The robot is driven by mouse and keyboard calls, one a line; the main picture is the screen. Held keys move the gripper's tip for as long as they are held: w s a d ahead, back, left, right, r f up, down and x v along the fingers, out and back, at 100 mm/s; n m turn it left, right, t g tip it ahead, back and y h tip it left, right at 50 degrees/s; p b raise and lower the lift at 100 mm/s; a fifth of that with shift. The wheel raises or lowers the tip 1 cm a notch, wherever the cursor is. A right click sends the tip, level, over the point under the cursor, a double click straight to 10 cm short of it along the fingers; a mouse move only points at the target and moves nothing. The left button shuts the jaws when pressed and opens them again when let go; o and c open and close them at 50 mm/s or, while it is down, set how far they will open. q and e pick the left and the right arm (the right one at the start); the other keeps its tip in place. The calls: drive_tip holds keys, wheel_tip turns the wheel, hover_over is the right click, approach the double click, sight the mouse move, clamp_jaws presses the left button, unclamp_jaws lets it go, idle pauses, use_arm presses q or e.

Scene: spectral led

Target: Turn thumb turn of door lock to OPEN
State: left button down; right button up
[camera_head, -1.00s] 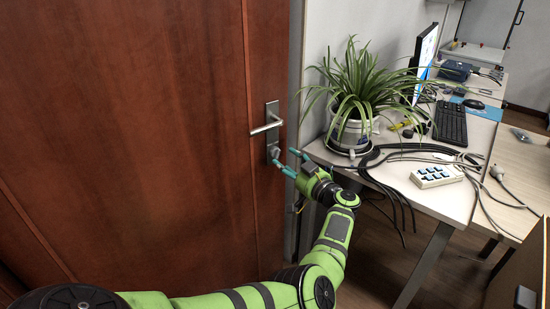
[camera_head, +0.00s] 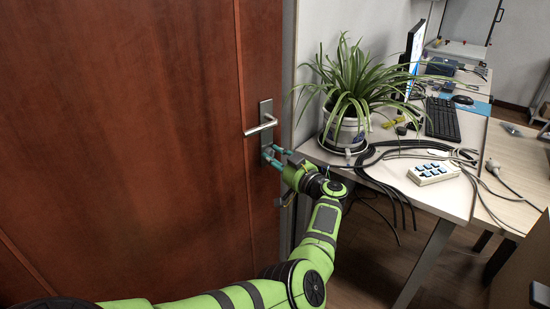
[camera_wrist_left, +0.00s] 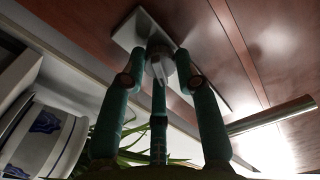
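The door lock is a silver plate (camera_head: 266,108) on the brown door, with a lever handle (camera_head: 262,126). The plate also shows in the left wrist view (camera_wrist_left: 134,32). The small metal thumb turn (camera_wrist_left: 159,68) below the handle stands between my teal fingertips in the left wrist view. My left gripper (camera_head: 272,156) is at the lower end of the plate in the head view, its fingers pointing at the door. Its fingers are apart, around the thumb turn. I cannot tell whether they touch it. My right gripper is not in view.
A desk (camera_head: 398,190) stands right of the door, close to my left arm. It holds a potted plant (camera_head: 346,130), loose black cables (camera_head: 375,160), a white button box (camera_head: 434,172) and a keyboard (camera_head: 442,120). The lever handle (camera_wrist_left: 270,116) juts out beside the gripper.

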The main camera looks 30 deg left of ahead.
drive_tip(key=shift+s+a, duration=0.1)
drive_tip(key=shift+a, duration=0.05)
use_arm(q)
drive_tip(key=shift+f+n, duration=0.1)
drive_tip(key=shift+n, duration=0.6)
drive_tip(key=shift+n+b, duration=0.3)
drive_tip(key=shift+n, duration=0.8)
drive_tip(key=n+b, duration=0.1)
drive_tip(key=n, duration=0.4)
drive_tip(key=shift+n+b, duration=0.3)
drive_tip(key=shift+n, duration=0.4)
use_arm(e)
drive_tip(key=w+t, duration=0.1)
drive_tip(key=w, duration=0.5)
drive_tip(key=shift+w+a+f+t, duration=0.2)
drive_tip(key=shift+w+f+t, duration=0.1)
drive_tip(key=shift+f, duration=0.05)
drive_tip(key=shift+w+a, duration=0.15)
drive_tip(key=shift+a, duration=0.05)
